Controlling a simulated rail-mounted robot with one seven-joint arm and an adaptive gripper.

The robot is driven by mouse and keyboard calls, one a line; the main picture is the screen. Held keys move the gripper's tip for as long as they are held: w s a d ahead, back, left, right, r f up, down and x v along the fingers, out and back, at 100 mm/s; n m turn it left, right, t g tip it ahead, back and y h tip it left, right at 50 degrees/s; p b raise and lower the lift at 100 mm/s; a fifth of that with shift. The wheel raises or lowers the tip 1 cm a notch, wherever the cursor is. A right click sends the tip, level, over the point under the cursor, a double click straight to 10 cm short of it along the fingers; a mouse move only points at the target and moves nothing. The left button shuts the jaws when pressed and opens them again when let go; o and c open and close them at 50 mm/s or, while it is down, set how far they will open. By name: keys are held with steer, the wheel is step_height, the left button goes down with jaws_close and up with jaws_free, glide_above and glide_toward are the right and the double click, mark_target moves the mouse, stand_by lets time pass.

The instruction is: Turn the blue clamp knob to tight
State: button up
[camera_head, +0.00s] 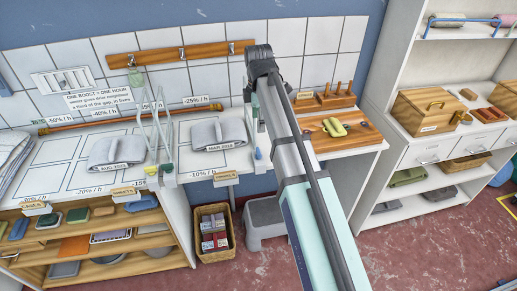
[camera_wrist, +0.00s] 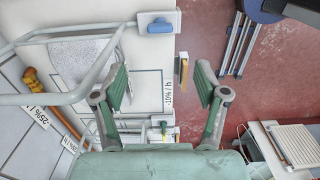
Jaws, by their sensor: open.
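The blue clamp knob (camera_wrist: 160,27) is at the top of the wrist view, an oblong handle on a pale clamp plate (camera_wrist: 148,18) at the counter's front edge. In the head view the blue knob (camera_head: 258,154) shows just left of my arm. My gripper (camera_wrist: 163,77) is open and empty, its two green fingers spread apart over the counter's front edge. The knob lies beyond the fingertips in the wrist view, apart from them. In the head view my arm hides most of the gripper. A second clamp with a green and yellow knob (camera_wrist: 162,127) shows low in the wrist view.
Metal tube frames (camera_head: 160,120) rise from the counter at the clamps. A folded grey cloth (camera_head: 219,134) lies between them. A hanging tag (camera_wrist: 183,68) sticks out near the fingers. A basket (camera_head: 213,232) and grey stool (camera_head: 265,220) stand below; red floor lies in front.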

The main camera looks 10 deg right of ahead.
mark_target(258, 150)
step_height(258, 150, down, 14)
steer(key=p, duration=0.3)
steer(key=shift+r, duration=0.15)
steer(key=c, duration=1.2)
